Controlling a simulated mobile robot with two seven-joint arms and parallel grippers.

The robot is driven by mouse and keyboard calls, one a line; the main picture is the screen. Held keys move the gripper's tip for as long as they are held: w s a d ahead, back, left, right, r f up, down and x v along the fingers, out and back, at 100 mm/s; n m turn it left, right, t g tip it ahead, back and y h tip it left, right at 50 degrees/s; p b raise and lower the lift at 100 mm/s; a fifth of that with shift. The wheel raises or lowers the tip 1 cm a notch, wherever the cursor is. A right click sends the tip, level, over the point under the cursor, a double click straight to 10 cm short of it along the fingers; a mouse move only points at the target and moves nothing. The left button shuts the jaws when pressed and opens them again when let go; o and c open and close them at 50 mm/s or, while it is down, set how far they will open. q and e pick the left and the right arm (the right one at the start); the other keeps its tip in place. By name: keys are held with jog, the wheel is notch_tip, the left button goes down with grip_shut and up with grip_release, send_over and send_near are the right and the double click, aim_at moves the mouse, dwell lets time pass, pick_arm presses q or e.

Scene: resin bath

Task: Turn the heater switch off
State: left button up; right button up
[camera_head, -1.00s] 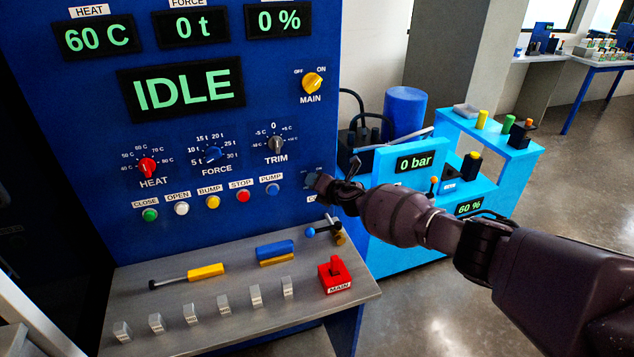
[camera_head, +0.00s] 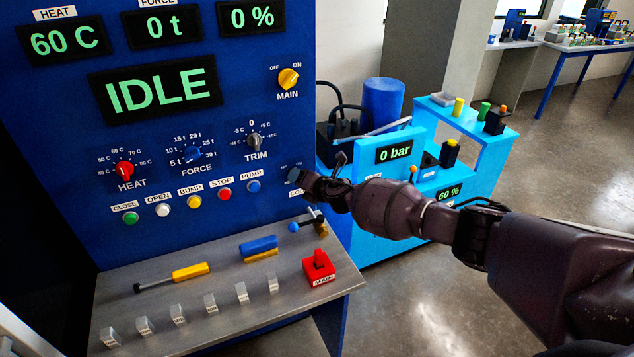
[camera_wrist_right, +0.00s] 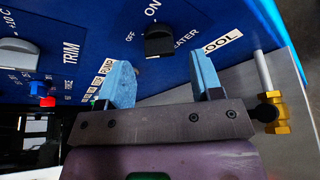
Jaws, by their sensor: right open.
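The heater switch (camera_wrist_right: 158,40) is a black knob on the blue panel, with ON and OFF marks and the HEATER label beside it in the right wrist view. I cannot tell which mark it points to. My right gripper (camera_wrist_right: 163,80) is open, its two blue fingers spread on either side below the knob, with nothing between them. My left gripper is not in view.
The yellow MAIN knob (camera_head: 288,79), the grey TRIM knob (camera_head: 254,141) and the blue PUMP button (camera_head: 253,186) are nearby on the panel. A brass valve (camera_wrist_right: 273,112) is beside the right finger. A red MAIN switch (camera_head: 319,267) stands on the grey shelf below.

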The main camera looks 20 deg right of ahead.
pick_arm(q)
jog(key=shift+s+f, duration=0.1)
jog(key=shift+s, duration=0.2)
pick_arm(e)
jog(key=v, duration=0.8)
jog(key=shift+s, duration=0.15)
